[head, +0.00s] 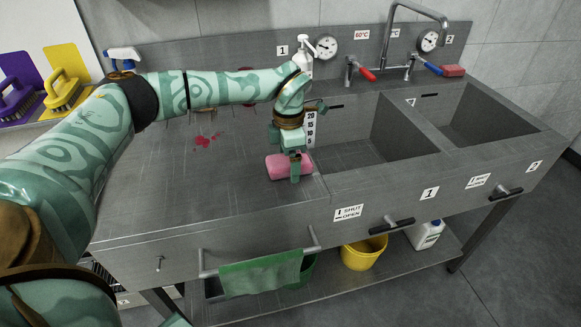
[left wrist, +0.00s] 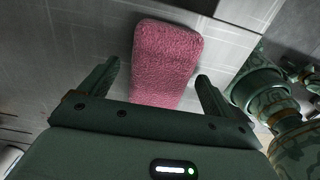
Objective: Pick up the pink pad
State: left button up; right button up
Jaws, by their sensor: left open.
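The pink pad (head: 289,167) lies flat on the metal drainboard, near the front left corner of the left basin. In the left wrist view the pad (left wrist: 165,60) lies lengthwise between the two finger lines, with its near end hidden behind the gripper body. My left gripper (head: 295,165) is over the pad, pointing down, with one finger showing in front of it. In the left wrist view the left gripper (left wrist: 160,85) is open, with one finger on each side of the pad and gaps beside it. My right gripper is not in view.
Two basins (head: 345,155) open to the right of the pad. A white pump bottle (head: 303,58) stands behind. A red stain (head: 207,140) marks the drainboard. A green towel (head: 262,275) hangs from the front rail. A red block (head: 452,71) lies at the back right.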

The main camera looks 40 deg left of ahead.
pick_arm(q)
jog(key=shift+f, duration=0.45)
jog(key=shift+r, duration=0.1)
jog(key=c, duration=1.1)
jog(key=shift+o, duration=0.2)
jog(key=shift+r, duration=0.1)
jog(key=shift+r, duration=0.25)
notch_tip(320, 180, up, 3)
jog(key=shift+f+p, duration=0.2)
jog(key=shift+p, duration=0.6)
jog(key=s+d+r+p, duration=0.4)
jog(key=s+d+r, duration=0.3)
jog(key=s, duration=0.5)
notch_tip(320, 180, up, 3)
jog(key=shift+d+f, duration=0.1)
jog(key=shift+d, duration=0.1)
